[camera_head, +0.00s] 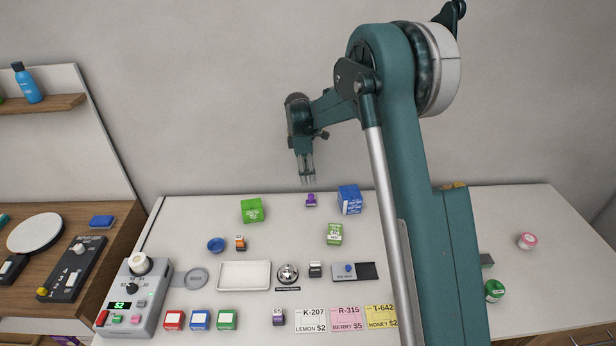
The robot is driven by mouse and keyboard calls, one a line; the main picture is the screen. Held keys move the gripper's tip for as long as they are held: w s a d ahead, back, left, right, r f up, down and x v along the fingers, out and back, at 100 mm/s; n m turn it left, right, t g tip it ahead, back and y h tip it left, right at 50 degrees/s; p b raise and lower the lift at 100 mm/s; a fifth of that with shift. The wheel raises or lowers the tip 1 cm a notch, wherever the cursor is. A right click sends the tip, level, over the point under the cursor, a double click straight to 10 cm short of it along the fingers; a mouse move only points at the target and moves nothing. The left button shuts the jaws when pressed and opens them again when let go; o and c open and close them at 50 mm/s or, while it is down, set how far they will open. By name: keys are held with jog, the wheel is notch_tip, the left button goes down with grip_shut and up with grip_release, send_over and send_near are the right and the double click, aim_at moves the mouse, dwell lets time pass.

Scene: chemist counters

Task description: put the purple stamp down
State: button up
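A small purple stamp (311,201) stands near the back edge of the white counter, between a green box and a blue box. My gripper (307,183) points down just above it, with a small gap seen between fingertips and stamp. The fingers look apart with nothing visible between them. A second small purple block with a marked top (278,318) stands near the front, left of the price cards; I cannot tell whether it is a stamp too.
The green box (252,210) and blue box (349,199) flank the purple stamp. An orange stamp (240,243), white tray (245,276), bell (288,274), black stamp (315,269) and ink pad (367,271) stand mid-counter. My arm hides part of the right side.

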dwell(0.6)
jog(key=s+d+r+m+t, duration=0.1)
jog(key=s+d+r+m, duration=0.25)
jog(key=s+r, duration=0.4)
jog(key=s+d+r+m+t+y, duration=0.1)
jog(key=s+d+r+m, duration=0.1)
jog(key=s+d+r, duration=0.4)
jog(key=s+d+r+m+t, duration=0.1)
jog(key=s+r+m, duration=0.2)
jog(key=s+r, duration=0.6)
jog(key=s+d+m+t, duration=0.1)
jog(key=s+d+m, duration=0.1)
jog(key=s, duration=0.7)
jog(key=s+d+f+m+t, duration=0.1)
jog(key=s+m, duration=0.3)
jog(key=s, duration=0.6)
jog(key=s+d+f+m+t, duration=0.1)
jog(key=s+d+m+t, duration=0.1)
jog(key=s, duration=0.8)
jog(key=shift+d+f+m, duration=0.15)
jog(key=shift+d+m, duration=0.6)
jog(key=shift+d, duration=0.15)
